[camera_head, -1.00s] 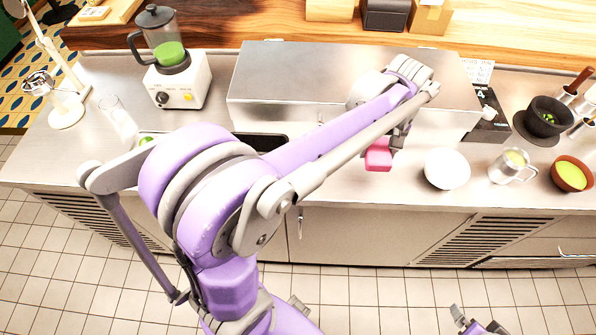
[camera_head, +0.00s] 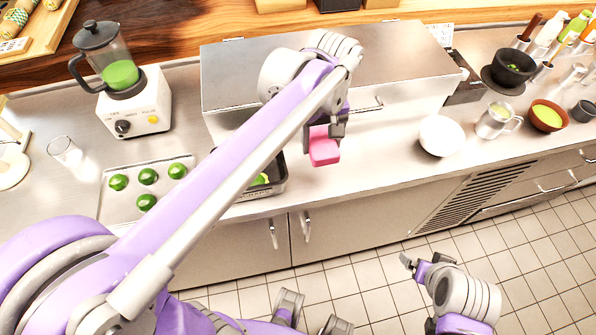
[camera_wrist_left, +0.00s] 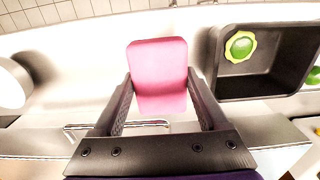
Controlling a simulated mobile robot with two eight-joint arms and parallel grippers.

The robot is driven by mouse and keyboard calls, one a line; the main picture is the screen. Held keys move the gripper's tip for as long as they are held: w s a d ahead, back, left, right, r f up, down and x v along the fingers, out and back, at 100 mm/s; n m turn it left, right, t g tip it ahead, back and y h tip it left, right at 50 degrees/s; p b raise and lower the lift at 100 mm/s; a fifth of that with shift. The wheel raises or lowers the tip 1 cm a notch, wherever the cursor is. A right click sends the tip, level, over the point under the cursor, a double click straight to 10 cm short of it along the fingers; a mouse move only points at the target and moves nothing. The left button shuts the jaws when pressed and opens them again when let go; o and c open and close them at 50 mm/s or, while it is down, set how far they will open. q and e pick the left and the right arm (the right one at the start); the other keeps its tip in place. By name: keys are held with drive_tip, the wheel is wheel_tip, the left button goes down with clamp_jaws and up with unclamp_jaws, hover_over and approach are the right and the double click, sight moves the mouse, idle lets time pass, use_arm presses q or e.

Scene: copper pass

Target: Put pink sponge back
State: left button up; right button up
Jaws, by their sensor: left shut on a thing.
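The pink sponge (camera_head: 324,152) is held over the counter's front edge zone, in front of the steel box. My left gripper (camera_head: 332,132) is shut on it. In the left wrist view the sponge (camera_wrist_left: 158,75) sits between the two dark fingers of the gripper (camera_wrist_left: 160,88), with its far end sticking out past them. My right gripper (camera_head: 424,264) is low at the lower right, over the floor, away from the sponge; its jaw opening is unclear.
A dark pan (camera_head: 275,188), partly hidden by my left arm, holds something green; the left wrist view shows the pan (camera_wrist_left: 262,85) right of the sponge. A tray of limes (camera_head: 120,208) lies left. A white bowl (camera_head: 441,136) stands right. The steel box (camera_head: 230,75) is behind.

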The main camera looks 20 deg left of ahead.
use_arm(q)
drive_tip(key=shift+s, duration=0.15)
drive_tip(key=shift+a+f, duration=0.1)
drive_tip(key=shift+f, duration=0.25)
hover_over(317, 173)
wheel_tip(317, 173, down, 5)
drive_tip(key=shift+f+b, duration=0.35)
drive_tip(key=shift+f, duration=1.75)
drive_tip(key=o, duration=1)
drive_tip(key=shift+f, duration=0.2)
drive_tip(key=o, duration=0.3)
drive_tip(key=shift+o, duration=0.2)
drive_tip(key=shift+r, duration=0.25)
wheel_tip(317, 173, up, 12)
drive_tip(key=shift+s+p, duration=0.1)
drive_tip(key=shift+p, duration=0.4)
